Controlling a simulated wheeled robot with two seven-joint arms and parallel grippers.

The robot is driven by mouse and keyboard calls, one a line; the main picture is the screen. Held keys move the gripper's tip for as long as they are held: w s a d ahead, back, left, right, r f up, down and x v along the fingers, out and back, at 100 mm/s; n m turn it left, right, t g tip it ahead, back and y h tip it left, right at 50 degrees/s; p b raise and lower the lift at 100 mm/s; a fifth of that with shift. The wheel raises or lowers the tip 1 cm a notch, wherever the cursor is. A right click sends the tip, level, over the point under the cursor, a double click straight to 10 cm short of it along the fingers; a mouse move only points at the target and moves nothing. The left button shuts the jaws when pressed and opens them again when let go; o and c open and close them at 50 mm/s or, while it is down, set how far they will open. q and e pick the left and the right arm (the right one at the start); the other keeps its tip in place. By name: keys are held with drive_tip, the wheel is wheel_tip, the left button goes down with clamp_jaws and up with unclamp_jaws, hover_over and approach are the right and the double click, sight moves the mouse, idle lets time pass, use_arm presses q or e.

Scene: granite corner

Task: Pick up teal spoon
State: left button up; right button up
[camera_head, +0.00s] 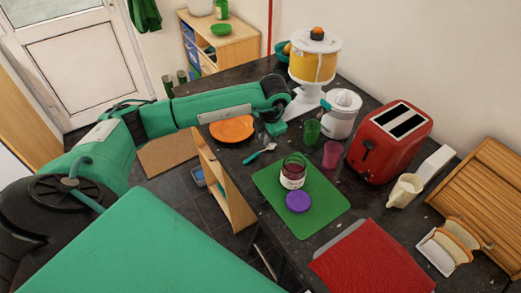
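The teal spoon (260,154) lies on the dark speckled countertop, near its left edge, between the orange plate and the green mat. Its handle points toward the lower left and looks clear of other things. My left arm reaches in from the left, and my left gripper (268,133) is just above and behind the spoon in the picture, close to its upper right end. The fingers are small and dark against the counter, so their opening is unclear. Nothing shows held in them. My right gripper is out of view.
An orange plate (232,129) is left of the gripper. Green (312,131) and pink (332,154) cups, a white juicer (342,113) and a red toaster (390,143) stand to the right. A jar (292,174) and purple lid (298,201) are on the green mat (325,208).

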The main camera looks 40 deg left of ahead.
sight(263, 150)
use_arm(q)
drive_tip(key=shift+f, duration=0.35)
drive_tip(key=shift+f+p, duration=0.5)
drive_tip(key=shift+p, duration=0.05)
drive_tip(key=f, duration=0.1)
drive_tip(key=f+p, duration=0.1)
drive_tip(key=f, duration=0.1)
drive_tip(key=shift+w+a+f+p, duration=0.1)
drive_tip(key=shift+w+a+p, duration=0.15)
drive_tip(key=shift+p, duration=0.15)
drive_tip(key=shift+f, duration=0.55)
drive_tip(key=shift+c, duration=1.3)
clamp_jaws()
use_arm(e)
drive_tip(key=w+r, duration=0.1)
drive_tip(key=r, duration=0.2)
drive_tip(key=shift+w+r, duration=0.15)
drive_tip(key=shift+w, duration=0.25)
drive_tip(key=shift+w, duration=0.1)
use_arm(q)
drive_tip(key=shift+a, duration=0.1)
